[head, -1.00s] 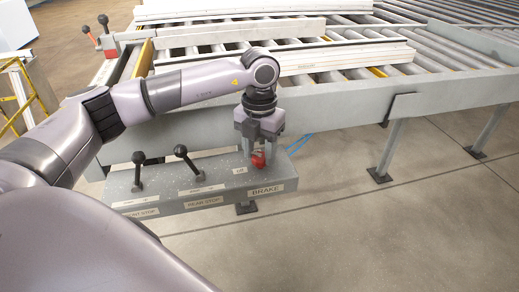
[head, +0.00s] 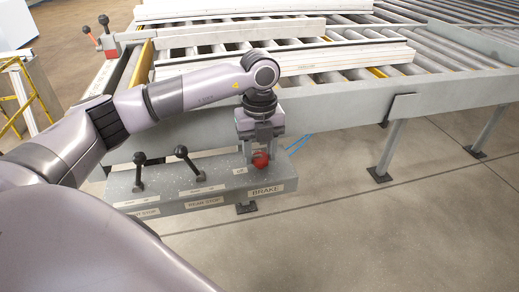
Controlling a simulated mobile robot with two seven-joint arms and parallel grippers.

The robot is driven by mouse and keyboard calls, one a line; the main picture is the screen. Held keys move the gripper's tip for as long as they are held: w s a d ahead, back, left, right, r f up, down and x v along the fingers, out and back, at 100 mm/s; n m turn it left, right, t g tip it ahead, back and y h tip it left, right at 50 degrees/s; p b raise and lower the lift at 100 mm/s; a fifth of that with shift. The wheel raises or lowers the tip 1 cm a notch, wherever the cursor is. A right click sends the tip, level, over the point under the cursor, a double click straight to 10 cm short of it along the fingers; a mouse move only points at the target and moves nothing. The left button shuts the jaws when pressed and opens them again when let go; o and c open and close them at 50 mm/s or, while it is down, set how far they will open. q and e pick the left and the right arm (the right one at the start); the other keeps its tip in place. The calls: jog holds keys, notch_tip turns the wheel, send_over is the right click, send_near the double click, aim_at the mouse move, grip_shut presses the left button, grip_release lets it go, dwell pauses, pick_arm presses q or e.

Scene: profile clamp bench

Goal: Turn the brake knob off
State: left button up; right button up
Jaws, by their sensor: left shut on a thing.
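The red brake knob (head: 261,160) sits at the right end of the grey control panel (head: 216,187), above a label reading BRAKE (head: 266,190). A small white label (head: 240,170) lies just left of the knob; its text is too small to read surely. My left gripper (head: 257,153) points down at the knob and is shut on it. Its fingers hide the knob's upper part, so I cannot tell the knob's exact setting. My right gripper is not in view.
Two black-knobbed levers, one at the left (head: 138,172) and one mid-panel (head: 187,162), stand on the panel. Behind is a roller conveyor (head: 440,50) with white profiles (head: 290,66). Two more levers (head: 96,34) stand at the far left. The floor at right is clear apart from conveyor legs.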

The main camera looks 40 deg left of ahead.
aim_at(260, 155)
pick_arm(q)
jog(key=shift+w+a+r, duration=0.1)
jog(key=shift+r, duration=0.05)
dwell(0.3)
jog(key=o, duration=1.1)
jog(key=shift+c, duration=0.2)
jog(key=shift+r+b, duration=0.3)
jog(key=shift+r, duration=3.25)
